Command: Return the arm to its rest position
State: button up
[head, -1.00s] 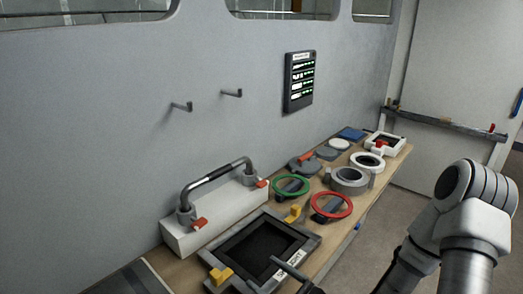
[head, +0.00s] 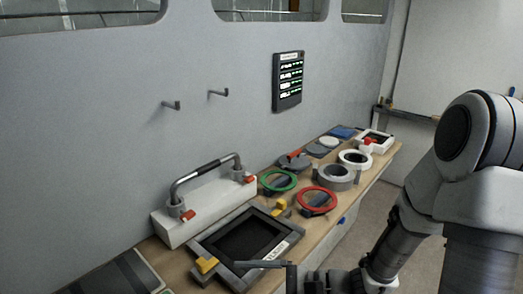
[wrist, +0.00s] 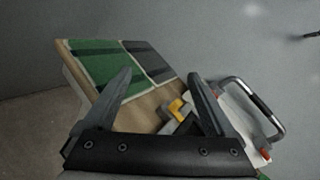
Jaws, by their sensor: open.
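My gripper (wrist: 160,76) is open in the wrist view, its two dark fingers spread with nothing between them. Beyond the fingers is the end of the workbench, with a green and dark panel (wrist: 90,66) lying on it. In the head view my arm comes in from the right, folded at a large joint. The gripper shows only partly at the bottom edge, in front of the square dark-framed hatch (head: 207,241). It appears empty and above the bench; I cannot tell the exact gap.
The wooden bench (head: 318,241) runs along a grey wall. It carries a white block with a curved grab handle (head: 207,172), a green ring (head: 264,184), a red ring (head: 334,205) and several round fittings. Two hooks and a dark display (head: 288,82) are on the wall. Floor is free at right.

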jog(key=s+d+r+n+g+h+p, duration=0.2)
jog(key=s+d+r+n+g+h, duration=0.25)
jog(key=s+n+h, duration=0.45)
jog(key=w+d+r+n+t+h+p, duration=0.1)
jog(key=d+r+n+t+h, duration=0.3)
jog(key=d+r+t+h, duration=0.3)
jog(key=d+r, duration=0.5)
jog(key=shift+w+d+r+n, duration=0.2)
jog(key=shift+d+n, duration=0.1)
jog(key=shift+n, duration=0.1)
jog(key=shift+t, duration=0.25)
dwell(0.4)
